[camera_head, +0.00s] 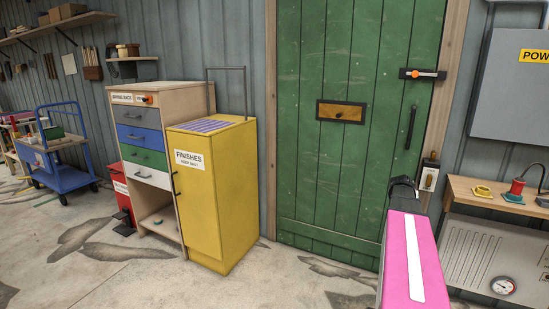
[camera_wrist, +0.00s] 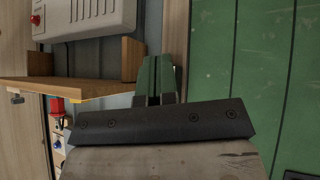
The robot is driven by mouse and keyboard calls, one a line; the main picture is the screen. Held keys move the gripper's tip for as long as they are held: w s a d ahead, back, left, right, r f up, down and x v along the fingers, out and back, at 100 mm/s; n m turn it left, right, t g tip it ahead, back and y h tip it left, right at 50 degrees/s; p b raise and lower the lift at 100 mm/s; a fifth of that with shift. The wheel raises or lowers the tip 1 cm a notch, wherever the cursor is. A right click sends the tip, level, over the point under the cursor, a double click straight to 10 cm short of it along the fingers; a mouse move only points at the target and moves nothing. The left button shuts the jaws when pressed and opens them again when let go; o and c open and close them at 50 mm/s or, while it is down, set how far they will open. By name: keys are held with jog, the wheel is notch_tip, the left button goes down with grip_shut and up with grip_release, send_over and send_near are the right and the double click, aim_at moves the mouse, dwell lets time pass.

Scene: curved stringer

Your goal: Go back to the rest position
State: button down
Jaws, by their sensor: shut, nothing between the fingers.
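My gripper (camera_wrist: 158,68) shows in the wrist view as two green fingers close together above a dark bar, with nothing between them. In the head view, my pink arm with a white stripe rises at the lower right, in front of the green door (camera_head: 345,90). Its black end is near the door's lower right side; the fingers cannot be made out there. The green door also fills the right of the wrist view (camera_wrist: 280,70).
A yellow finishes cabinet (camera_head: 215,195) and a drawer unit (camera_head: 145,135) stand left of the door. A blue cart (camera_head: 60,175) is farther left. A wooden bench (camera_head: 490,195) stands at right under a grey power box (camera_head: 515,90). The floor between is clear.

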jog(key=s+a+f+n+g+y, duration=0.15)
jog(key=a+f, duration=0.25)
jog(key=a, duration=0.4)
jog(key=s+a+f+n+y, duration=0.1)
jog(key=s+a+f, duration=0.2)
jog(key=a, duration=0.6)
jog(key=s+a+f+n+g+y, duration=0.1)
jog(key=s+a+f+n+y, duration=0.2)
jog(key=a, duration=0.5)
jog(key=s+a+f+n+g, duration=0.1)
jog(key=s+a+f, duration=0.2)
jog(key=s+a, duration=0.2)
jog(key=s+a+f+n+g+y, duration=0.1)
jog(key=s+a, duration=0.5)
jog(key=a, duration=0.6)
jog(key=shift+s+a+f, duration=0.15)
jog(key=shift+a+f, duration=0.15)
jog(key=shift+f, duration=0.6)
jog(key=shift+d+n+g+y, duration=0.1)
jog(key=shift+n+g+y, duration=0.15)
